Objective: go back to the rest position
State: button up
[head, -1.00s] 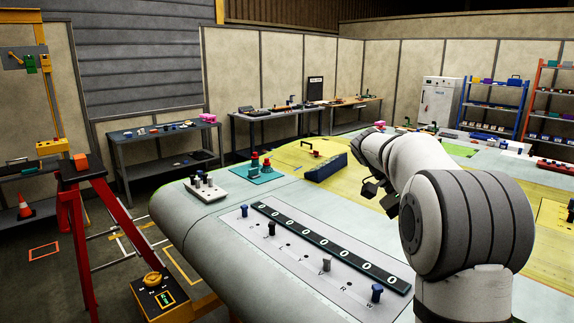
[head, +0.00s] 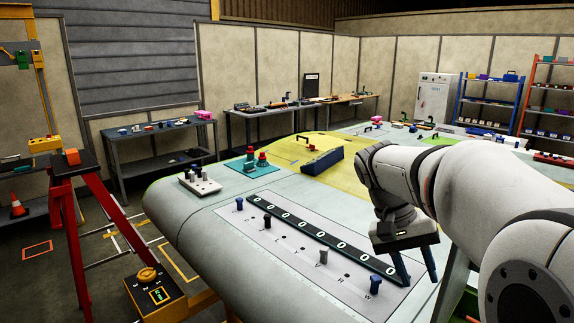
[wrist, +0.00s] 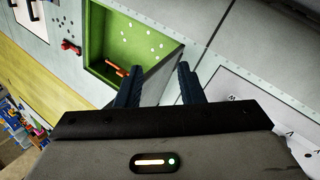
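My gripper (head: 418,277) is at the right end of the wing in the head view, pointing down beside the right end of the dark strip with white rings (head: 325,238). Its two dark blue fingers stand apart with nothing between them. In the wrist view my gripper (wrist: 159,78) also shows a clear gap between its fingers. A green recessed tray (wrist: 120,62) with an orange item inside lies beyond the fingers. My white arm reaches in from the right and hides part of the wing.
Several upright pegs, one a blue peg (head: 376,284), stand on the light panel (head: 290,255). A white block with knobs (head: 200,186), a teal plate with red parts (head: 250,169) and a dark blue block (head: 322,162) sit farther back. A red stand (head: 72,235) is at left.

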jog(key=s+a+f+n+t+y+b, duration=0.4)
jog(key=s+a+f+t, duration=0.2)
jog(key=s+f, duration=0.5)
notch_tip(320, 180, down, 3)
jog(key=shift+s+a+y+b, duration=0.15)
jog(key=shift+a+y+b, duration=0.15)
jog(key=shift+a, duration=0.85)
